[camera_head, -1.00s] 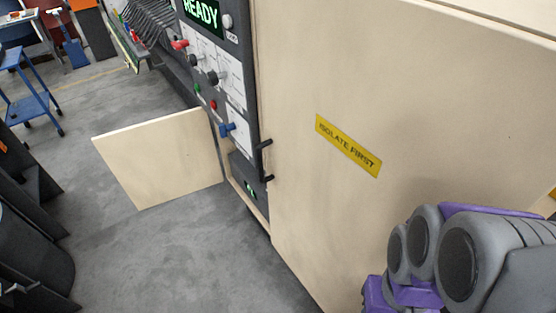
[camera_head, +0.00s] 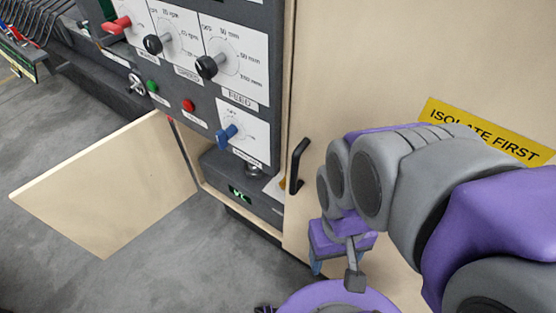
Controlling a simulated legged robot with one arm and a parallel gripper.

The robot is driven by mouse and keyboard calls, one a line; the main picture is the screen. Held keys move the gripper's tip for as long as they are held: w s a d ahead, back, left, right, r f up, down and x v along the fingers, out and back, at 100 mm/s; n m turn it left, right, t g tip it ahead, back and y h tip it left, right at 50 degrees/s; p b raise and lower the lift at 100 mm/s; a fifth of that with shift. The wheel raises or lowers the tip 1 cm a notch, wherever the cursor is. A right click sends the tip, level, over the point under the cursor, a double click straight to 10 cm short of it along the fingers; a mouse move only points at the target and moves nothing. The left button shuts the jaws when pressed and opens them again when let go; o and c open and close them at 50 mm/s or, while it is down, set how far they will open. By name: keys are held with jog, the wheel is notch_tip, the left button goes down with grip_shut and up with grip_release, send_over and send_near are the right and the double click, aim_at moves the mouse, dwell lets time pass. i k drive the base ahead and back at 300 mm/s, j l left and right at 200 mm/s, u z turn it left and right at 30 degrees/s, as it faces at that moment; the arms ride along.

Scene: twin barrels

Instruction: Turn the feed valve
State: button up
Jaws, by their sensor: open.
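The control panel (camera_head: 190,85) is a dark cabinet face with white plates. A black-handled valve (camera_head: 210,66) sits on the right upper plate; the label under it looks like FEED but is hard to read. A similar black handle (camera_head: 157,43) is to its left, a red one (camera_head: 116,25) further left, and a blue one (camera_head: 228,134) lower down. My gripper (camera_head: 336,274) is open and empty, pointing downward, in front of the large wooden door. It is to the right of and below the valves, apart from them. Part of it is hidden by my arm.
The large door (camera_head: 340,50) has a black handle (camera_head: 298,165) and a yellow ISOLATE FIRST sign (camera_head: 485,132). A small wooden door (camera_head: 105,185) hangs open at lower left. Green (camera_head: 152,86) and red (camera_head: 188,105) buttons are on the panel. Grey floor (camera_head: 50,120) is open at left.

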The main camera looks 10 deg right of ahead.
aim_at(283, 183)
jog(key=j+u, duration=0.15)
jog(key=j, duration=1.5)
jog(key=i, duration=0.05)
